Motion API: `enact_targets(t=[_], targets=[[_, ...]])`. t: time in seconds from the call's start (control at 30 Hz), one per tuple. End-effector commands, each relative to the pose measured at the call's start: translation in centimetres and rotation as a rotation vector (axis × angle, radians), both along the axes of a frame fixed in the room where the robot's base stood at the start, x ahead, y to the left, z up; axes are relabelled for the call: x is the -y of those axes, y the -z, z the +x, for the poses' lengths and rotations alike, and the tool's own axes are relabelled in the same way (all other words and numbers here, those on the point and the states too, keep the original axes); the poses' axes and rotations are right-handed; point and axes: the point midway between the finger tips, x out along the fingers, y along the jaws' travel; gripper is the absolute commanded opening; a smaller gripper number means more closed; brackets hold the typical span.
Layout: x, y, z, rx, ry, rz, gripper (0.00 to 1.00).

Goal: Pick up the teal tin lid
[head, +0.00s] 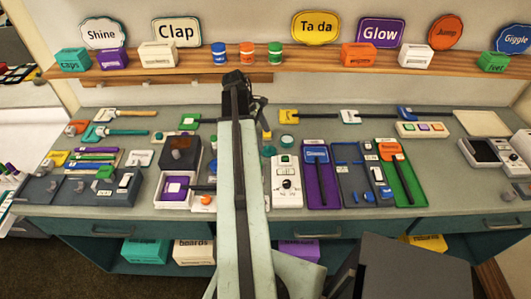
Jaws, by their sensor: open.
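A small round teal piece (287,141), which looks like the tin lid, lies on the grey counter just right of my arm. A smaller green-teal round piece (268,151) sits close to its lower left, partly beside my arm; I cannot tell which of the two is the lid. My gripper (257,101) is dark, small in the picture and open. It appears above and left of the teal pieces, over the back of the counter. My arm hides the counter strip beneath it. Nothing shows held in the jaws.
A wooden shelf (330,70) with signs, boxes and small jars runs along the back wall.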

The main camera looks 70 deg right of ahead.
Motion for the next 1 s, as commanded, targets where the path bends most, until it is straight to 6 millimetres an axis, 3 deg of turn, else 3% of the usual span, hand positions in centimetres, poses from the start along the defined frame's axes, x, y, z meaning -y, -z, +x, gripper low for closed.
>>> enact_targets(t=[0.03,0.23,0.5,0.77,0.9,1.0], targets=[[-0.1,1.2,-0.2,0.0,-0.001,-0.001,0.81],[-0.1,1.6,-0.2,0.0,-0.005,0.0,0.81],[0.2,5.8,-1.8,0.0,-0.006,-0.001,0.81],[0.2,5.6,-2.0,0.0,-0.008,0.0,0.81],[0.2,5.5,-1.9,0.0,-0.008,-0.001,0.42],[0.2,5.6,-1.9,0.0,-0.008,-0.001,0.19]])
